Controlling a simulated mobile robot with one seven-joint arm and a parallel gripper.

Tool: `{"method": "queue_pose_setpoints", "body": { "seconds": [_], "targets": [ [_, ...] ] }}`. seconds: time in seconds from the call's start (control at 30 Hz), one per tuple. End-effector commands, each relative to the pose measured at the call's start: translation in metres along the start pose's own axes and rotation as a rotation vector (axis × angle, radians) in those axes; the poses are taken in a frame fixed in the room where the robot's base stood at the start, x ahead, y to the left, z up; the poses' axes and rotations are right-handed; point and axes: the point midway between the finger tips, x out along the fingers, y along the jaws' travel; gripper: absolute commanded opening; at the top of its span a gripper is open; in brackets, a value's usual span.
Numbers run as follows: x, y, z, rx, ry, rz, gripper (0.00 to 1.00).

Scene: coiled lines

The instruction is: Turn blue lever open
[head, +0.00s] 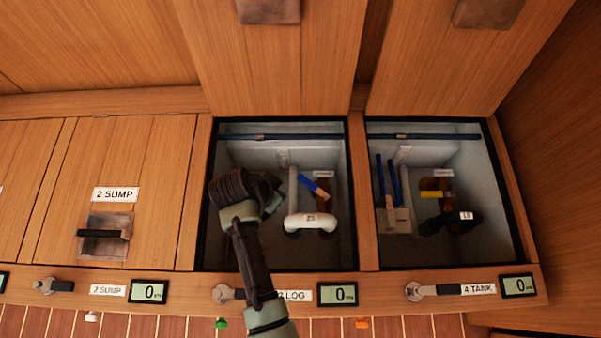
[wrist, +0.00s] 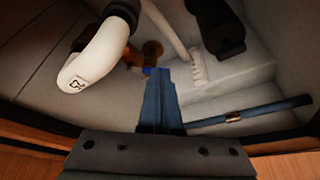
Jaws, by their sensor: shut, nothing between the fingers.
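The blue lever (head: 314,187) is in the middle open compartment, slanting from upper left to lower right above a white pipe (head: 310,221). A brownish metal fitting lies under it. My gripper (head: 274,203) is inside the same compartment, left of the lever and apart from it in the head view. In the wrist view my fingers (wrist: 160,78) are together and empty. A small bit of blue (wrist: 148,70) shows at their tips, mostly hidden; I cannot tell whether they touch it. The curved white pipe (wrist: 92,62) shows left of the fingers.
The right open compartment holds a yellow lever (head: 436,194), a black pipe (head: 450,221) and blue hoses (head: 386,183). A wooden divider (head: 362,200) separates the two. A dark blue bar (head: 290,137) crosses the compartment's back. A closed hatch labelled 2 SUMP (head: 140,160) is left.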

Motion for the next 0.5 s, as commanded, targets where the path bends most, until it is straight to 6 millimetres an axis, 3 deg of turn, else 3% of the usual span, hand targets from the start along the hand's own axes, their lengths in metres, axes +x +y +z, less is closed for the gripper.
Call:
{"method": "queue_pose_setpoints", "body": {
  "seconds": [0.17,0.5],
  "targets": [
    [0.018,0.001,0.007,-0.019,-0.007,0.0,0.0],
    [0.084,0.001,0.008,-0.015,-0.007,0.0,0.0]
  ]
}}
